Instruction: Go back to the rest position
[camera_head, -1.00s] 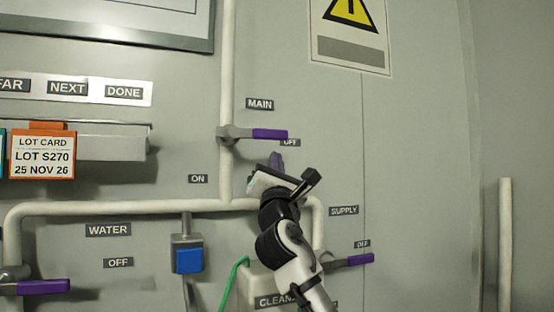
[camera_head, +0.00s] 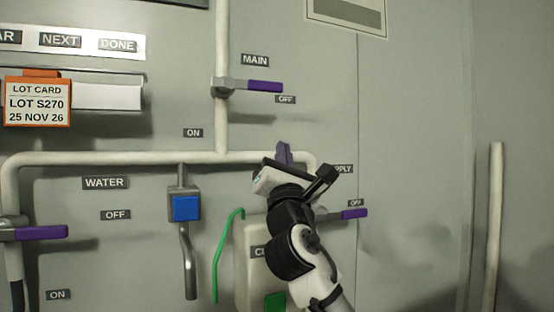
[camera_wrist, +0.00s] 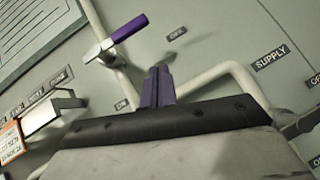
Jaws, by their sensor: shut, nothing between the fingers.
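My gripper (camera_head: 284,152) is in front of the wall pipes in the head view, below the main valve. Its purple fingers are together and empty, and they also show in the wrist view (camera_wrist: 158,86). The main valve's purple handle (camera_head: 265,87) points right, beside its OFF label, above my gripper and apart from it. In the wrist view the main handle (camera_wrist: 129,28) is at the upper left of the fingers. The supply valve's purple handle (camera_head: 354,213) is right of my arm, near an OFF label. My arm partly covers the SUPPLY label.
White pipes (camera_head: 110,158) run along the wall. The water valve's purple handle (camera_head: 42,233) is at the left, below an orange-edged lot card (camera_head: 38,103). A blue block (camera_head: 186,208) and a green hose (camera_head: 218,260) are left of my arm. The wall right of it is mostly bare.

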